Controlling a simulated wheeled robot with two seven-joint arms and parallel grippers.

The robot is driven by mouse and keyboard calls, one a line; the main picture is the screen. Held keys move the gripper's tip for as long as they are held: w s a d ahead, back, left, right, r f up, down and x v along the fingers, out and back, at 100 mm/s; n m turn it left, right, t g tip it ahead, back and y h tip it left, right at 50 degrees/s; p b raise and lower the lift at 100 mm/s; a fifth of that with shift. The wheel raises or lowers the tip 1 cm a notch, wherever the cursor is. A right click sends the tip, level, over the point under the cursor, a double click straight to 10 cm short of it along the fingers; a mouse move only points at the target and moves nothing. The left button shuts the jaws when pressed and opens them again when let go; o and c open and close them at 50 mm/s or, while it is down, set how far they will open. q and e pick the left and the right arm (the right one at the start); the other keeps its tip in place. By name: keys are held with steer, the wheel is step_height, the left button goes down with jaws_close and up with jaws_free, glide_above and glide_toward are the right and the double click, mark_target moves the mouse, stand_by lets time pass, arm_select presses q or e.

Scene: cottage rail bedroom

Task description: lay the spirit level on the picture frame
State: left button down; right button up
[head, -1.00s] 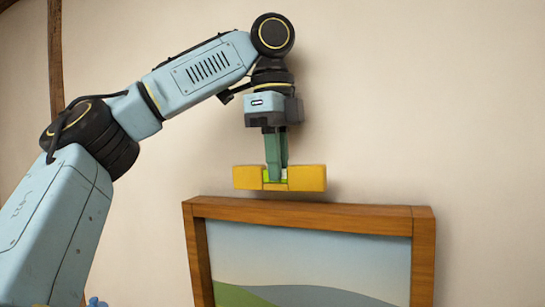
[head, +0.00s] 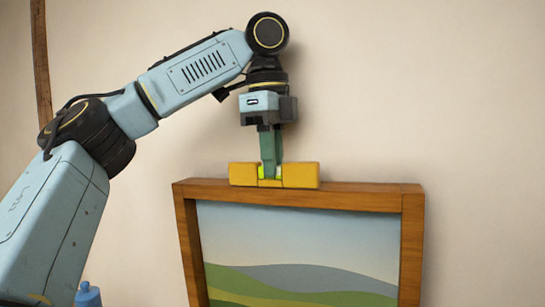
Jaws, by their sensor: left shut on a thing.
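The yellow spirit level (head: 300,175) with its green vial lies lengthwise along the top edge of the wooden picture frame (head: 350,196), left of the middle. Its underside appears to meet the frame's top; I cannot tell if a thin gap is left. My left gripper (head: 269,172) points straight down and is shut on the middle of the level, around the vial. The frame is against the wall and holds a landscape picture (head: 300,255). Its lower part is out of view. My right gripper is not in view.
The plain cream wall (head: 440,90) is close behind the gripper and frame. A dark wooden post (head: 41,70) stands at the far left. A blue object (head: 88,295) shows at the bottom left. The space right of the level above the frame is clear.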

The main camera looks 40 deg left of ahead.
arm_select(q)
steer(key=c, duration=1.3)
jaws_free()
steer(key=shift+r, duration=0.3)
step_height(320, 180, up, 3)
steer(key=shift+a+f+p, duration=0.1)
steer(key=shift+f+p, duration=0.1)
steer(key=shift+p, duration=0.7)
step_height(320, 180, up, 4)
steer(key=shift+s+a+r, duration=0.1)
steer(key=shift+a+r, duration=0.25)
steer(key=shift+r, duration=2.05)
